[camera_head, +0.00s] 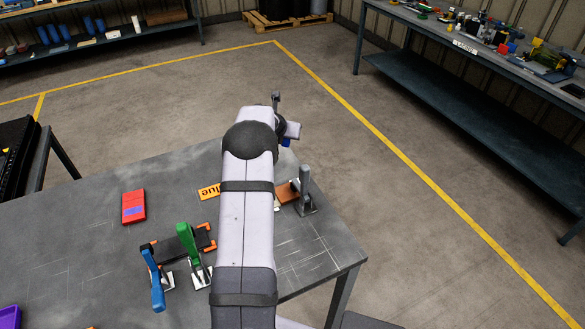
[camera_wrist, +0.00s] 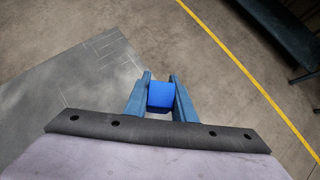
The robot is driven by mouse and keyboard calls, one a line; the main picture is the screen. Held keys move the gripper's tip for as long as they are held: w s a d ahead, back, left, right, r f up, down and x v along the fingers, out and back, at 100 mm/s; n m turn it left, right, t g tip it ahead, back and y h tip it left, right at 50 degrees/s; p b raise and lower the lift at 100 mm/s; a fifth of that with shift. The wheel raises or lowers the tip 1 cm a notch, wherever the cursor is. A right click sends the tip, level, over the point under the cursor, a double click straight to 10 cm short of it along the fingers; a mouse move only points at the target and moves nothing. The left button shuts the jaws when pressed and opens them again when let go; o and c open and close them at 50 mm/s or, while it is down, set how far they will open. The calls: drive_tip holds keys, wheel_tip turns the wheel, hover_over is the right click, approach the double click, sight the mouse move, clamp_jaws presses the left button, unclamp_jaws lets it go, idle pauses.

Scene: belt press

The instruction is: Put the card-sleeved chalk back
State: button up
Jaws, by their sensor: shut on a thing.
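My gripper (camera_wrist: 160,80) shows in the wrist view with its two fingers closed on a small blue block-like piece (camera_wrist: 161,95). Only one blue face shows, so I cannot tell whether it is the card-sleeved chalk. In the wrist view the held piece is seen against the floor and the table's edge. In the head view my arm hides most of the gripper, and a bit of blue (camera_head: 285,143) shows near the arm's far end. No other chalk can be made out on the table.
The grey table (camera_head: 90,258) holds a red box (camera_head: 133,206), an orange label (camera_head: 209,192) reading "lue", a blue-handled clamp (camera_head: 153,276), a green-handled clamp (camera_head: 190,246) and a grey-handled clamp (camera_head: 305,184) beside a brown piece. A purple container (camera_head: 10,316) stands at the lower left.

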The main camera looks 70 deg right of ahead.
sight(294, 163)
drive_tip(key=shift+m, duration=0.3)
drive_tip(key=shift+s+d+f+b, duration=0.15)
drive_tip(key=shift+s+f+b, duration=0.2)
drive_tip(key=shift+f, duration=1.35)
drive_tip(key=shift+s+d+f+b, duration=0.2)
drive_tip(key=shift+s+f, duration=0.15)
drive_tip(key=shift+f, duration=1.4)
drive_tip(key=shift+s+d+f+b, duration=0.15)
drive_tip(key=shift+s+f+b, duration=0.2)
drive_tip(key=shift+f, duration=1.35)
drive_tip(key=shift+f, duration=0.1)
drive_tip(key=shift+f, duration=0.15)
drive_tip(key=o, duration=1.1)
drive_tip(key=shift+c, duration=0.2)
drive_tip(key=shift+r, duration=0.3)
drive_tip(key=shift+b+v, duration=0.6)
drive_tip(key=shift+v, duration=0.3)
drive_tip(key=b+v, duration=0.2)
drive_tip(key=v, duration=0.8)
